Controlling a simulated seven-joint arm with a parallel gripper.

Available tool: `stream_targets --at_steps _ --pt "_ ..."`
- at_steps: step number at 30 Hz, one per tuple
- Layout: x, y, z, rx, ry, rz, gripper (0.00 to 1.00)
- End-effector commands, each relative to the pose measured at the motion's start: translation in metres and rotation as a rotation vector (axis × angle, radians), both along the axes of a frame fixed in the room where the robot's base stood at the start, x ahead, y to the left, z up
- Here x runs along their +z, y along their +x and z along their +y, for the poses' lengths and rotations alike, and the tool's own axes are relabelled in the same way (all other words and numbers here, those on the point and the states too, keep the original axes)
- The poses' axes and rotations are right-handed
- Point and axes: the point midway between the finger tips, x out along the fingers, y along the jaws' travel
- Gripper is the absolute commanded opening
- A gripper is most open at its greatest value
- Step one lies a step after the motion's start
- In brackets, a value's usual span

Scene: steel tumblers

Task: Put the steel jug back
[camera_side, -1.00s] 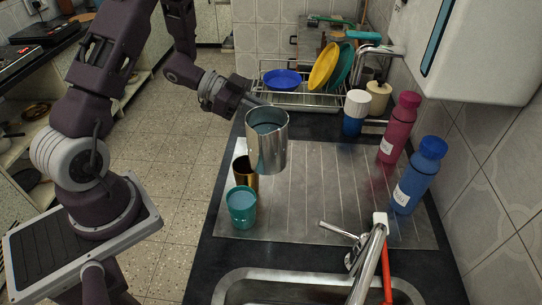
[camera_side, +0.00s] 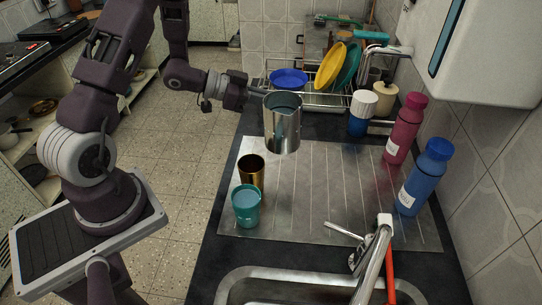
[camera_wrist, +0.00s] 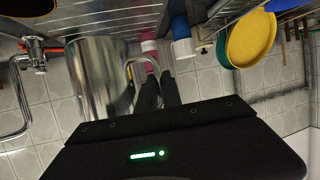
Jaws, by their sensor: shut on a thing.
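The steel jug (camera_side: 284,128) is shiny, open at the top and roughly upright. It is held above the far part of the steel drainboard (camera_side: 330,210), apart from the cups. My gripper (camera_side: 257,97) is at its upper left in the side view, and the fingers are partly hidden behind the jug there. In the wrist view the jug (camera_wrist: 95,75) is at left centre, and my gripper's dark fingers (camera_wrist: 158,92) are shut on its handle (camera_wrist: 131,68).
A brown-gold cup (camera_side: 251,172) and a teal cup (camera_side: 246,206) stand at the drainboard's left. Pink (camera_side: 406,128) and blue (camera_side: 424,176) bottles stand by the right wall. A dish rack (camera_side: 312,98) with plates is behind; the sink tap (camera_side: 372,255) is in front. The drainboard's middle is clear.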

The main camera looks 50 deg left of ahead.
Motion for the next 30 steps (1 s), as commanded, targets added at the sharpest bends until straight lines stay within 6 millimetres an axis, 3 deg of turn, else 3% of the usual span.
stream_targets --at_steps 6,12,27,30 --pt "-0.012 0.017 0.061 0.303 0.004 0.01 0.0" --pt "-0.019 0.019 0.093 0.448 0.009 0.019 0.0" --pt "-0.111 0.018 0.096 0.462 0.011 0.023 0.0" --pt "-0.119 0.019 0.096 0.461 0.011 0.02 0.0"
